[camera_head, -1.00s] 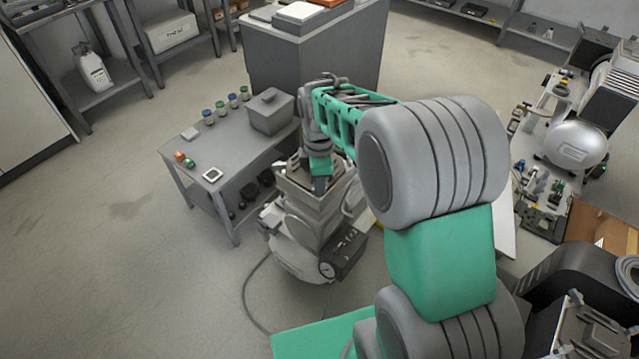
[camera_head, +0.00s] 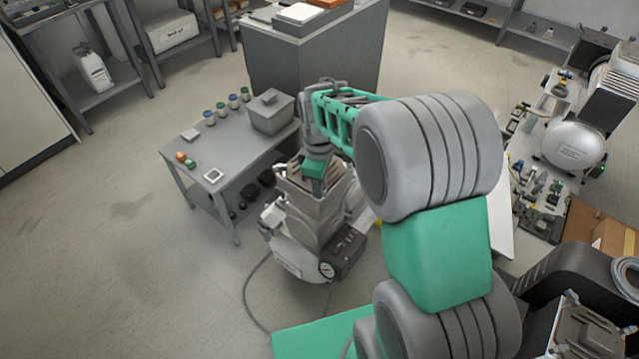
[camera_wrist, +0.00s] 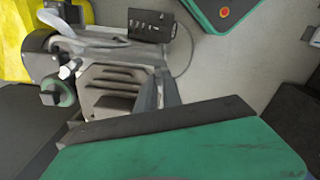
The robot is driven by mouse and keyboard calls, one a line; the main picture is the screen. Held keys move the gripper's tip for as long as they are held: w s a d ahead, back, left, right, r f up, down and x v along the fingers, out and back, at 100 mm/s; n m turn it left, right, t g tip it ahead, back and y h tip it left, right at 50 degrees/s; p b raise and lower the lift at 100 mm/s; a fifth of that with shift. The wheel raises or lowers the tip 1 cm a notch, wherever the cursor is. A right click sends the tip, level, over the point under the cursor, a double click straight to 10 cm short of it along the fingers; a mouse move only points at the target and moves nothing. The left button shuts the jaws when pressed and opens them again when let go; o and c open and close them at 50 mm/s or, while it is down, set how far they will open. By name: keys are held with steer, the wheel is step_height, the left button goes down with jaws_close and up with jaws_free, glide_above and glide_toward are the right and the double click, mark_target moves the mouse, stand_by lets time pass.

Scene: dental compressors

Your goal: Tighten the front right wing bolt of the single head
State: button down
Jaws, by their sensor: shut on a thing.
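The single-head compressor (camera_head: 312,222) stands on the floor in the middle of the head view, with its ribbed grey head on top and a round gauge low at the front. The head's slotted cover (camera_wrist: 112,88) also shows in the wrist view. My gripper (camera_head: 317,186) points down at the top of the head, and its fingers (camera_wrist: 162,90) reach the cover's right edge in the wrist view. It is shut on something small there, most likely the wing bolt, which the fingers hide. The bolt's angle and seating cannot be seen.
A grey side table (camera_head: 225,158) with jars, a lidded box (camera_head: 271,112) and small parts stands left of the compressor. A black control box (camera_wrist: 152,25) sits beside the head. A cable (camera_head: 247,300) lies on the floor. A crowded bench (camera_head: 560,150) is at right; floor at left is clear.

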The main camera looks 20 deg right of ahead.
steer(key=m+p, duration=0.1)
steer(key=m, duration=0.5)
steer(key=shift+r+m, duration=0.1)
steer(key=shift+m, duration=0.2)
steer(key=m+p, duration=0.1)
steer(key=m, duration=0.5)
steer(key=shift+m, duration=0.4)
steer(key=c, duration=1.5)
jaws_free()
step_height(320, 180, up, 8)
steer(key=shift+f, duration=0.15)
steer(key=shift+w+p, duration=0.1)
steer(key=shift+p, duration=0.2)
